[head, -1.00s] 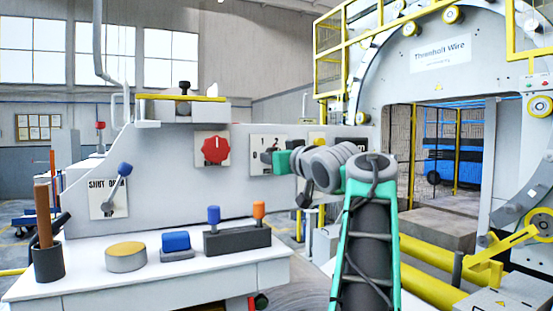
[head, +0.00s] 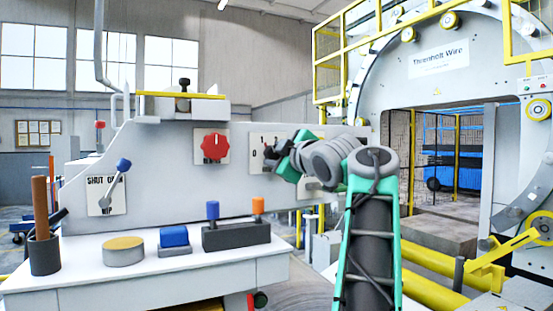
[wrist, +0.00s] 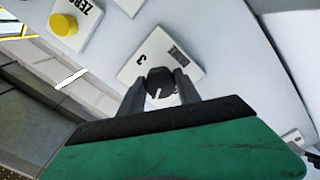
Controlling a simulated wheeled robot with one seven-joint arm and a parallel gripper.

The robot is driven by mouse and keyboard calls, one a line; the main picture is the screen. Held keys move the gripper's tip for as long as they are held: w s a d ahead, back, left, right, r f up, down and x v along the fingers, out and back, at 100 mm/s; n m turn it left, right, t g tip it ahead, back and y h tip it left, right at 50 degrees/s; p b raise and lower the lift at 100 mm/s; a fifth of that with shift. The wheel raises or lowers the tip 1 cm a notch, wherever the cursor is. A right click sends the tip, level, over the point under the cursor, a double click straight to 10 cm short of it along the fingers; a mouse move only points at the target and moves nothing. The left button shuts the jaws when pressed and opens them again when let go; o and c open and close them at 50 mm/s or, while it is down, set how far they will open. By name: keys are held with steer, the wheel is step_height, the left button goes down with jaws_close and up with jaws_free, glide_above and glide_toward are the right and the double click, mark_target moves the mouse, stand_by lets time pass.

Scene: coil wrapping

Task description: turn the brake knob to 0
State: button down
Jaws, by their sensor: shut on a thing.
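The brake knob (wrist: 160,76) is a dark round knob with a white pointer mark, on a white plate (wrist: 150,48) with a "3" and a small dark label too blurred to read. In the head view, the numbered plate (head: 257,141) shows on the grey panel, and my gripper hides much of it. My gripper (wrist: 160,90) is shut on the knob, one grey finger on each side. It also shows in the head view (head: 270,157), tilted against the plate. The number at the pointer cannot be told.
A red knob (head: 215,146) sits left of the numbered plate. A blue-tipped lever (head: 123,165) is further left. A yellow button (wrist: 64,24) by a "ZERO" label is nearby in the wrist view. A white bench (head: 130,272) with several items stands in front.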

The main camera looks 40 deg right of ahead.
steer(key=n+b, duration=0.1)
steer(key=n, duration=0.5)
steer(key=shift+n, duration=0.3)
steer(key=n+b, duration=0.1)
steer(key=n, duration=0.5)
steer(key=shift+n, duration=0.3)
steer(key=c, duration=0.9)
jaws_free()
steer(key=shift+o, duration=0.2)
steer(key=shift+r, duration=0.1)
steer(key=b+v, duration=0.1)
steer(key=v, duration=0.6)
steer(key=shift+s+b, duration=0.4)
